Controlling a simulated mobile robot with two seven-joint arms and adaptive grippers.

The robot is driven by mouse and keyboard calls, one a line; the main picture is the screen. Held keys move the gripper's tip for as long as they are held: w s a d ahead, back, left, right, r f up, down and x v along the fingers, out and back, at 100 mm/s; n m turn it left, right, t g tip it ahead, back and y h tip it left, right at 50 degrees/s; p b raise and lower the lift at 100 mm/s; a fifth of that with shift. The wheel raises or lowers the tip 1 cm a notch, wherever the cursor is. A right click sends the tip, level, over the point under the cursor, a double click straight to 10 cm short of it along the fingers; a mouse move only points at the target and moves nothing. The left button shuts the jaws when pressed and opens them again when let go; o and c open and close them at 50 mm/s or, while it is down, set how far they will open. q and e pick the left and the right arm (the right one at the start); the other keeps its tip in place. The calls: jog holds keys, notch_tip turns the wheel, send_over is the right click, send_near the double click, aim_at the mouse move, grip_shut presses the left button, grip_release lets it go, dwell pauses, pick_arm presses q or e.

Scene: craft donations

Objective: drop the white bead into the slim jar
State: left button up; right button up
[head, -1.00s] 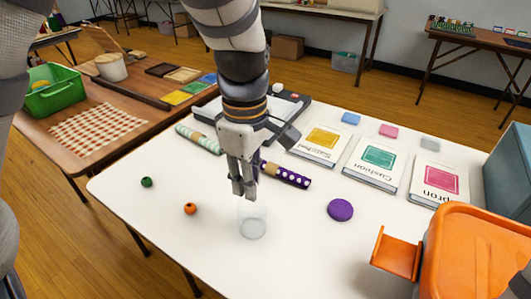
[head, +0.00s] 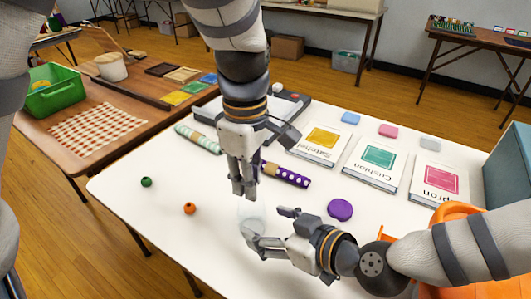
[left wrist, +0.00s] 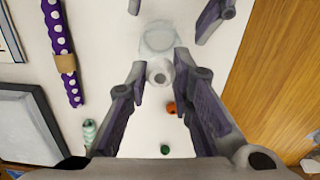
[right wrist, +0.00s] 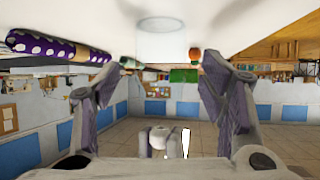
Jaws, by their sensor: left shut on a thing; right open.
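The slim jar (head: 251,212) is clear and stands on the white table. It shows in the left wrist view (left wrist: 158,36) and the right wrist view (right wrist: 162,40). My left gripper (head: 243,192) points down above the jar. It is shut on the white bead (left wrist: 160,73), which also shows in the right wrist view (right wrist: 158,138), apart from the jar. In the head view the bead is not clearly seen. My right gripper (head: 268,226) is open and low over the table, its fingers pointing toward the jar, which lies ahead between them.
An orange bead (head: 189,208) and a green bead (head: 146,182) lie left of the jar. A purple disc (head: 340,209) lies to the right. A purple dotted roll (head: 286,174) lies behind. An orange container (head: 456,213) is partly hidden by my right arm.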

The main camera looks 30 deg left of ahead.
aim_at(261, 222)
jog(key=x, duration=0.5)
jog(key=shift+c, duration=0.2)
jog(key=c, duration=0.7)
jog(key=shift+c, duration=0.3)
pick_arm(q)
jog(key=shift+f, duration=0.25)
jog(key=shift+f, duration=0.65)
jog(key=shift+f, duration=0.15)
